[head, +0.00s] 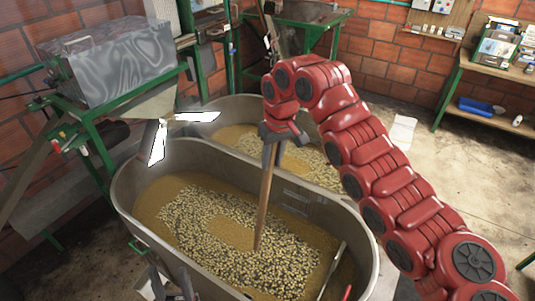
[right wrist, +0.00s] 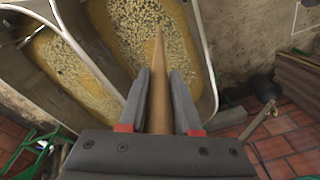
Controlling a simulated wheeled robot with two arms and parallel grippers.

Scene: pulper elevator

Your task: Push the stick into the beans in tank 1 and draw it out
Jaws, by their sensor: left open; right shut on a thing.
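My right gripper (head: 272,137) is shut on a long wooden stick (head: 264,200) over the near tank (head: 122,190). The stick stands nearly upright. Its lower end meets the pale beans (head: 200,215) in that tank; I cannot tell whether it is in them or just above. In the right wrist view the stick (right wrist: 160,90) runs between the two grey fingers (right wrist: 158,100) towards the beans. My left gripper (head: 168,285) is open, low at the bottom edge outside the near tank, partly cut off. No tank number is readable.
A second tank (head: 235,104) with beans stands right behind the near one. A metal hopper (head: 110,62) on a green frame is at the left. A rod with a red handle (head: 347,292) leans at the near tank's right end. Floor at the right is mostly clear.

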